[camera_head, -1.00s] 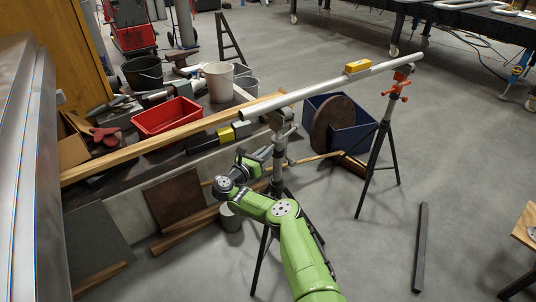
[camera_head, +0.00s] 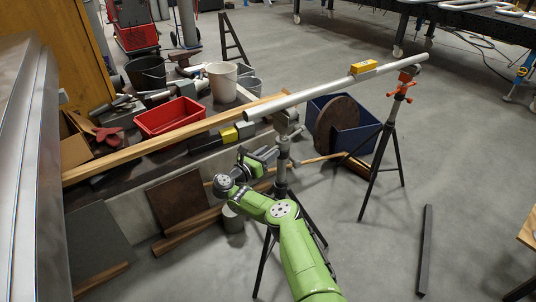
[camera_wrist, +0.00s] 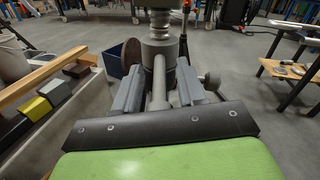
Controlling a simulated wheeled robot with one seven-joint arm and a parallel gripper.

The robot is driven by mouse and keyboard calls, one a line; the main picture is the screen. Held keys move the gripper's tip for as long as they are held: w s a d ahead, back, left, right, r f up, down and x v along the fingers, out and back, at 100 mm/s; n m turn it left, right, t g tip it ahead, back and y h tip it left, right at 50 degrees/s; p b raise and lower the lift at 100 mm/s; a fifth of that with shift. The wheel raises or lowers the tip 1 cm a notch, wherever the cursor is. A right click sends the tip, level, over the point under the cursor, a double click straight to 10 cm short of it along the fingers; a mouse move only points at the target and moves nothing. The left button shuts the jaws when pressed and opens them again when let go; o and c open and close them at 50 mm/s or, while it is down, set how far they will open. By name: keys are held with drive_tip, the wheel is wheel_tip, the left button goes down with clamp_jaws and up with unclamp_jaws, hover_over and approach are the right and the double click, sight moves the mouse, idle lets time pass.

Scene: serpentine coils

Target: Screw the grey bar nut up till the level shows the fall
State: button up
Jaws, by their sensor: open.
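A pale pipe (camera_head: 320,89) slopes up to the right across two tripod stands. A yellow level (camera_head: 363,67) sits on it; its bubble is too small to read. The near stand (camera_head: 282,172) carries the grey bar nut (camera_wrist: 159,48), a collar round its post with bars sticking out. My gripper (camera_wrist: 158,92) is open at the nut. One grey bar points toward the wrist camera and lies between the two fingers, with a gap visible beside it. Another bar ends in a round knob to the right of the fingers. In the head view my gripper (camera_head: 272,157) is just left of the post.
The far stand (camera_head: 376,165) has an orange bar nut (camera_head: 401,90). A blue bin (camera_head: 361,128) with a brown disc stands behind the near stand. A timber beam (camera_head: 170,138), red tray (camera_head: 172,117) and buckets are left. Open floor lies right, with a dark bar (camera_head: 425,250).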

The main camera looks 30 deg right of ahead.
drive_tip(key=p+v, duration=1.2)
drive_tip(key=v, duration=0.3)
drive_tip(key=shift+a, duration=0.35)
drive_tip(key=shift+s, duration=0.15)
